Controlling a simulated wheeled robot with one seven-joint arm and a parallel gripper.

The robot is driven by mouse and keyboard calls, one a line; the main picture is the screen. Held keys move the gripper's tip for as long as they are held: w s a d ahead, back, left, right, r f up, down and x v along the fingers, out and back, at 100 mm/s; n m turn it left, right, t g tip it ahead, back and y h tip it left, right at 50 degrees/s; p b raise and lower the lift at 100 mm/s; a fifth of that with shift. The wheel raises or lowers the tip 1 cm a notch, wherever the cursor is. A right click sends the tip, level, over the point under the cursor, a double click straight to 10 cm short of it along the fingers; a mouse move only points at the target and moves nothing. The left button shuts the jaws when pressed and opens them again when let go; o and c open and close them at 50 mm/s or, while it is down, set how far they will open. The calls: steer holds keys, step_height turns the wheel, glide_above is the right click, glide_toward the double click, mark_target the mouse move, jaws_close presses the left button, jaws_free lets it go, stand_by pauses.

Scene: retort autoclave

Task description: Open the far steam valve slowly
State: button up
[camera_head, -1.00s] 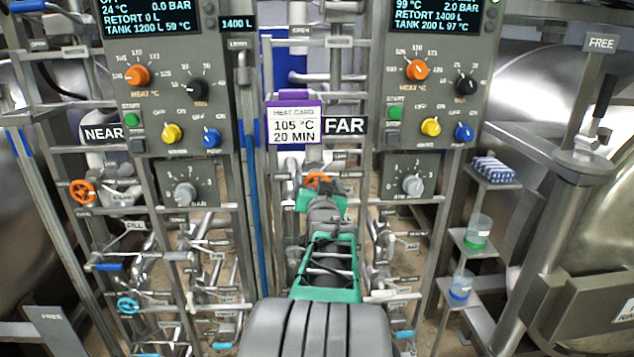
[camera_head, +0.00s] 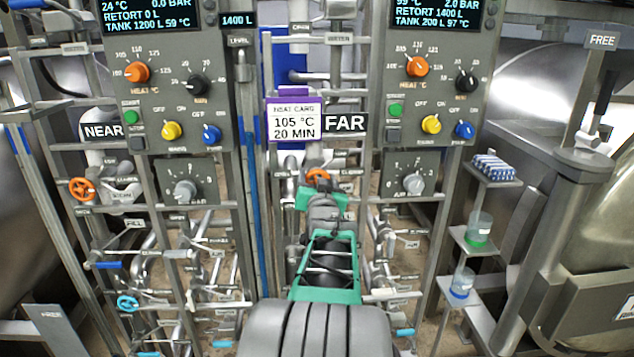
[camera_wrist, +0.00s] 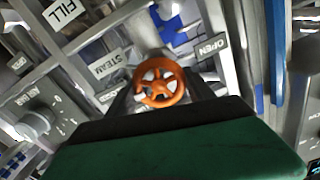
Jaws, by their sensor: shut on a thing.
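The far steam valve is an orange handwheel (camera_head: 318,175) below the FAR sign (camera_head: 345,124). In the wrist view the orange wheel (camera_wrist: 160,83) sits at the far end of my gripper, beside a STEAM label (camera_wrist: 112,63) and near an OPEN label (camera_wrist: 208,48). My gripper (camera_head: 319,190) reaches up to the wheel and is shut on it. In the head view the gripper hides the lower part of the wheel, and the exact finger contact is hard to see.
The near orange wheel (camera_head: 83,189) is at the left. Control panels (camera_head: 433,70) stand above on both sides. A purple-topped heat card (camera_head: 294,122) hangs just above my gripper. Pipes and small valves crowd both sides. Shelves with cups (camera_head: 478,230) are at the right.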

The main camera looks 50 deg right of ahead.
steer(key=shift+f+b, duration=0.2)
steer(key=shift+b, duration=0.2)
steer(key=n+b, duration=0.3)
steer(key=b, duration=0.3)
steer(key=shift+f+n+b, duration=0.15)
steer(key=shift+n+b, duration=0.25)
steer(key=n+b, duration=0.3)
steer(key=b, duration=0.1)
steer(key=shift+w+a+n+b, duration=0.1)
steer(key=shift+n+b, duration=0.2)
steer(key=shift+b, duration=0.1)
steer(key=shift+r+n+b, duration=0.3)
steer(key=shift+n+b, duration=0.2)
steer(key=shift+b, duration=0.05)
steer(key=shift+r, duration=0.1)
steer(key=o, duration=1.4)
steer(key=shift+c, duration=0.2)
steer(key=b+v, duration=0.1)
steer(key=v, duration=0.6)
steer(key=shift+s+a, duration=0.2)
steer(key=shift+a, duration=0.05)
